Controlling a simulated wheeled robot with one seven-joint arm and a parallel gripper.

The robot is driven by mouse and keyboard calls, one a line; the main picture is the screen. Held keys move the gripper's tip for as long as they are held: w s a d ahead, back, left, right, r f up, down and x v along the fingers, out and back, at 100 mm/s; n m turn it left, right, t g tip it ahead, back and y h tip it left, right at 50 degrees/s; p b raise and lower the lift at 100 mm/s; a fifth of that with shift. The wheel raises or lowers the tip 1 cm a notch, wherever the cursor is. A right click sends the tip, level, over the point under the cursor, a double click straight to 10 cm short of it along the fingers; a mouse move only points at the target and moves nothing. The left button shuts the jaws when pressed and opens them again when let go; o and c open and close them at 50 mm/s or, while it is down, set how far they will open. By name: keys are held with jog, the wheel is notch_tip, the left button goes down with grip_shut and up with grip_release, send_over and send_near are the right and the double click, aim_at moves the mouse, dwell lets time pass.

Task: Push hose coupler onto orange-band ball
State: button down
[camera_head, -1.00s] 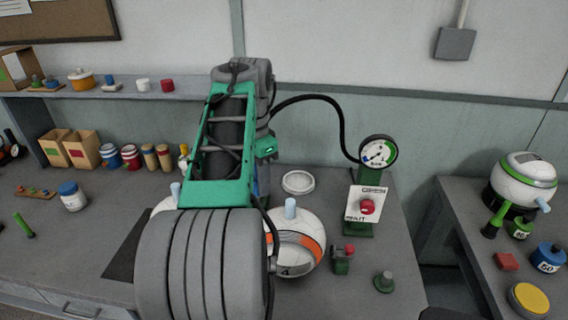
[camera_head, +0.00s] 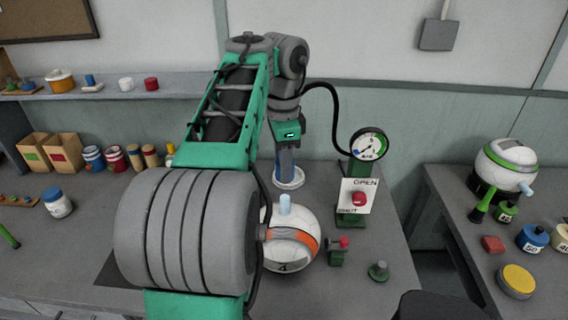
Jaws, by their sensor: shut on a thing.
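The orange-band ball (camera_head: 303,246) is white with an orange stripe, a dark 4 and an upright pale-blue valve stem (camera_head: 285,204) on top. My arm hides its left edge. My gripper (camera_head: 287,176) points down behind the ball, over a round white dish (camera_head: 297,181), apart from the valve stem. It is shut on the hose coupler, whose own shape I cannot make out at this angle. A black hose (camera_head: 334,95) arches from the gripper's wrist area to the gauge stand (camera_head: 351,216).
The stand has a round gauge (camera_head: 368,145), an OPEN/SHUT sign and a red knob (camera_head: 358,199). A small green fixture with a red knob (camera_head: 337,252) and a green peg (camera_head: 379,271) stand right of the ball. A green-band ball (camera_head: 507,166) sits on the right bench.

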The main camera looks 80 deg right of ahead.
aim_at(283, 197)
jog(key=shift+f+b, duration=2.65)
jog(key=shift+f, duration=0.25)
jog(key=shift+f+b, duration=2.2)
jog(key=c, duration=0.7)
grip_release()
jog(key=shift+r, duration=0.1)
jog(key=shift+c, duration=0.2)
notch_tip(283, 197, up, 8)
jog(key=p, duration=0.7)
